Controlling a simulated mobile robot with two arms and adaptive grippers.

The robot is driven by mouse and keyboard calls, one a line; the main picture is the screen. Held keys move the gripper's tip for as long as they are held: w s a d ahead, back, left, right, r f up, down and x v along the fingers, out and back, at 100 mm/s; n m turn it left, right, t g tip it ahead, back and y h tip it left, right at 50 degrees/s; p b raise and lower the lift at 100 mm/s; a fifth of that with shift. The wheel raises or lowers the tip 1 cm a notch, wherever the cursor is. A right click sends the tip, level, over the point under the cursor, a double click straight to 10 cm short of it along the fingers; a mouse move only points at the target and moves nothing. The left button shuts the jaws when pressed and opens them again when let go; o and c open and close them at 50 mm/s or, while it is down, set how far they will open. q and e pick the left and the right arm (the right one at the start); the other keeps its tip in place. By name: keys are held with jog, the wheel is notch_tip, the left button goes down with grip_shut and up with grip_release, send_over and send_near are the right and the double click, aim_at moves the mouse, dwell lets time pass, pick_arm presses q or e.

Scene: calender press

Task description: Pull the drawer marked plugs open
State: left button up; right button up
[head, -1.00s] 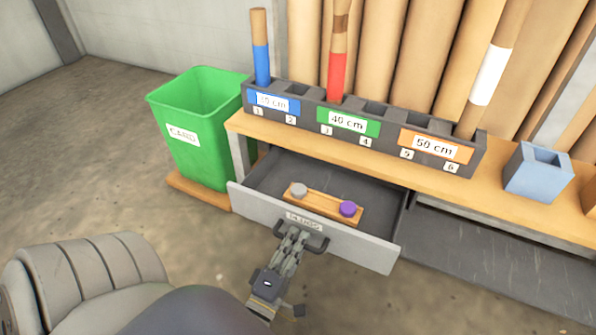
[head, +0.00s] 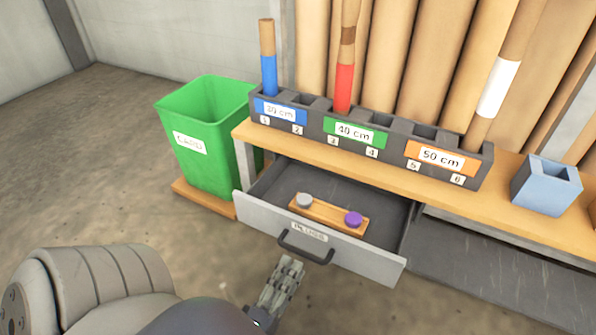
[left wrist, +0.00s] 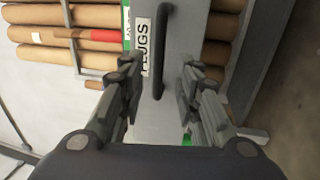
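The drawer marked plugs (head: 262,216) stands pulled out from under the wooden bench, with its label (head: 309,231) on the grey front. Its dark bar handle (head: 305,248) is bare. Inside lies a wooden strip (head: 325,213) bearing a grey plug (head: 304,200) and a purple plug (head: 353,219). My left gripper (head: 288,266) is just in front of and below the handle, apart from it. In the left wrist view the two fingers (left wrist: 160,95) are spread, with the handle (left wrist: 163,50) beyond them and nothing held. My right gripper is not in view.
A green bin (head: 205,130) stands left of the drawer on a wooden base. A dark rack (head: 320,125) with tubes and a blue box (head: 546,185) sit on the bench (head: 400,172). The floor at left is clear.

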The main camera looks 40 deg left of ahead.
pick_arm(q)
jog(key=v, duration=0.6)
dwell(0.5)
